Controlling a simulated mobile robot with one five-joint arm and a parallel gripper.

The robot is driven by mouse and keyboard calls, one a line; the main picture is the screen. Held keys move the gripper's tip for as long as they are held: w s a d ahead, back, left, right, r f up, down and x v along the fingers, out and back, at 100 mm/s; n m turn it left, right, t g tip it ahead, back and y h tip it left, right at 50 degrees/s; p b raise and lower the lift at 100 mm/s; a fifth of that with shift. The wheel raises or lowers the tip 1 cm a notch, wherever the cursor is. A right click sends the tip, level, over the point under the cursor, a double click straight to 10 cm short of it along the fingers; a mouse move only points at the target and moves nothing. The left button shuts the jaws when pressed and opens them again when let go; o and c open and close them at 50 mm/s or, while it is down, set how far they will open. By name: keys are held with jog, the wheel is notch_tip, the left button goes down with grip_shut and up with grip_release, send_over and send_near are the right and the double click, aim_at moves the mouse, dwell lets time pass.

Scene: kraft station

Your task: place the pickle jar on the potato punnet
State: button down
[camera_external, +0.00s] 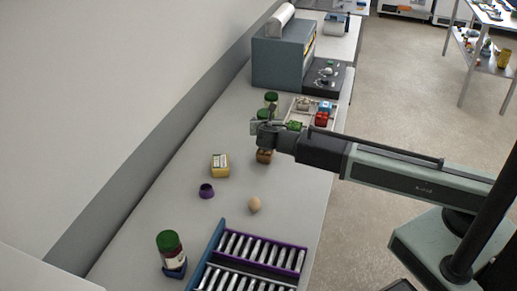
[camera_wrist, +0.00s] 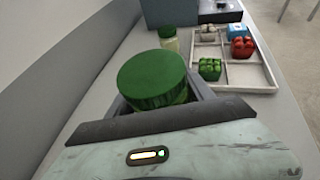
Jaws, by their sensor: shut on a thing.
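My gripper (camera_external: 266,130) is shut on a jar with a ribbed dark green lid (camera_wrist: 153,80), taken to be the pickle jar. In the wrist view its lid stands up between the jaws, and its body is mostly hidden. A brown block-like shape (camera_external: 264,156) shows just below the gripper in the external view; I cannot tell whether it is the jar's lower part or a separate box. A punnet with pale contents (camera_wrist: 208,33) sits in the white tray's far left compartment; it may be the potato punnet, but it is too small to be sure.
The white tray (camera_wrist: 246,88) also holds green (camera_wrist: 210,69), red (camera_wrist: 243,47) and blue-white (camera_wrist: 236,30) items. Another green-lidded jar (camera_wrist: 169,40) stands beyond mine. A yellow box (camera_external: 220,165), purple ring (camera_external: 206,191), egg (camera_external: 254,204), rack (camera_external: 216,243) and jar (camera_external: 170,248) stand nearer.

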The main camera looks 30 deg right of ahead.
notch_tip(320, 180, down, 6)
jog(key=b, duration=0.4)
jog(key=shift+b, duration=0.35)
jog(key=shift+r, duration=0.25)
jog(key=shift+f, duration=0.2)
jog(key=shift+c, duration=1.9)
grip_release()
jog(key=shift+s+r+p, duration=0.1)
jog(key=shift+r+p, duration=0.25)
jog(key=shift+p, duration=0.05)
jog(key=p+v, duration=0.4)
jog(key=v, duration=0.7)
jog(key=shift+s+a, duration=0.3)
jog(key=shift+s, duration=0.05)
